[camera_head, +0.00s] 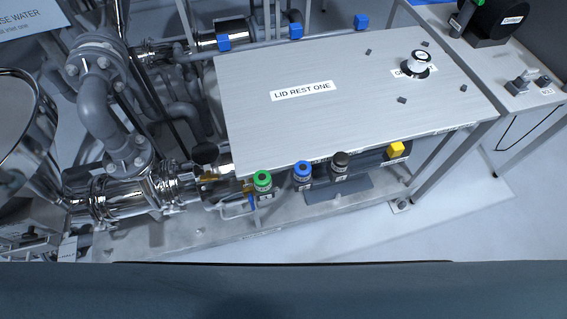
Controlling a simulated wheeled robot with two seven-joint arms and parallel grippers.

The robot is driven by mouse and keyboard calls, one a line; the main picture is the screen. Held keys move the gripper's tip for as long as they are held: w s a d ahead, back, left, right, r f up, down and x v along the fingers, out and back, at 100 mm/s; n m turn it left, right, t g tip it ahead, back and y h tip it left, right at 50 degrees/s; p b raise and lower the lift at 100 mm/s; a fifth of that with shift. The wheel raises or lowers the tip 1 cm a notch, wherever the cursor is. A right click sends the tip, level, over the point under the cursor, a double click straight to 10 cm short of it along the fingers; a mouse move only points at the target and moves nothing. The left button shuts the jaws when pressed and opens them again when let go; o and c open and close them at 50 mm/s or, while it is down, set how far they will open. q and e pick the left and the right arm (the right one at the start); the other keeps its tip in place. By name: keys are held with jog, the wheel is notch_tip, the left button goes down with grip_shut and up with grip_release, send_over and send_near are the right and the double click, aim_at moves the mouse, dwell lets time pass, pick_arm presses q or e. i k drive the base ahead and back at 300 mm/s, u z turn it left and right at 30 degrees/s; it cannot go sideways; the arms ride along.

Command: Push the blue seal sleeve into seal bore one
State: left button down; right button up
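A blue ring-shaped piece with a dark centre (302,168) stands at the front edge of the lid rest, between a green one (262,178) and a black one (340,159). It may be the blue seal sleeve, but its small label is too small to read. I cannot make out a bore labelled seal bore one. Neither of my grippers is in view.
A flat metal plate marked LID REST ONE (350,95) fills the middle, with a black-and-white knob (418,60) on it. Grey and steel pipes (100,110) crowd the left. A side bench (480,65) stands right.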

aim_at(302, 169)
jog(key=k, duration=0.5)
jog(key=u, duration=1.1)
jog(key=i, duration=0.65)
jog(key=z, duration=1.25)
